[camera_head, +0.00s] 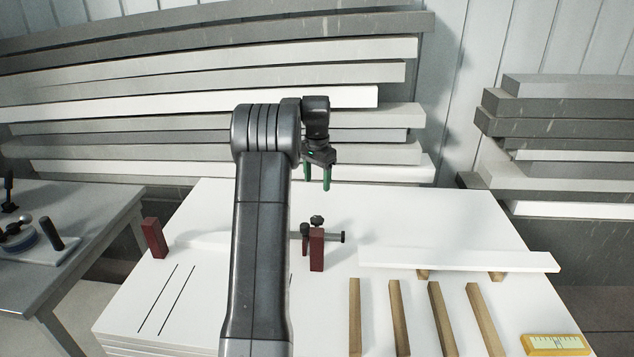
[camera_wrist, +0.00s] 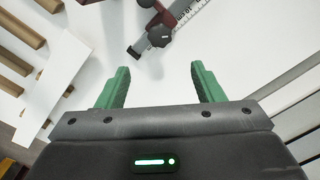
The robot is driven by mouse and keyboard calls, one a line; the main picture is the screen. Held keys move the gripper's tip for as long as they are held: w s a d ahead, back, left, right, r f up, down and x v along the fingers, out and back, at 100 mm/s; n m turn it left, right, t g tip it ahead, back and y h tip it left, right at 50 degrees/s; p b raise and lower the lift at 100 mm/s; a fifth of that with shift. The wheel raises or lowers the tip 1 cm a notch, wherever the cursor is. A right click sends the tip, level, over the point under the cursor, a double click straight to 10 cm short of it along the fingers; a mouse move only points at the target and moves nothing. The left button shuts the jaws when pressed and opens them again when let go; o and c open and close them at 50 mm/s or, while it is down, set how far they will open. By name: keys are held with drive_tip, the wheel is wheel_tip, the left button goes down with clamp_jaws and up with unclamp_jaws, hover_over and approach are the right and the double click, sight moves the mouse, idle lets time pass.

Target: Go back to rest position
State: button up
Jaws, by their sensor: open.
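My gripper (camera_head: 317,180) has green fingers that point down above the far part of the white table. It is open and empty. In the wrist view, the fingers of my gripper (camera_wrist: 160,88) stand well apart with only bare white table between them. My dark grey arm crosses the middle of the head view and hides part of the table.
A dark red clamp (camera_head: 317,248) stands mid-table, also in the wrist view (camera_wrist: 178,10); a red block (camera_head: 153,238) stands left. A yellow level (camera_head: 555,344) is front right. Stacked boards (camera_head: 200,60) rise behind.

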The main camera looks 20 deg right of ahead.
sight(317, 218)
wheel_tip(317, 218, down, 14)
drive_tip(key=shift+r, duration=0.1)
idle(0.5)
idle(0.5)
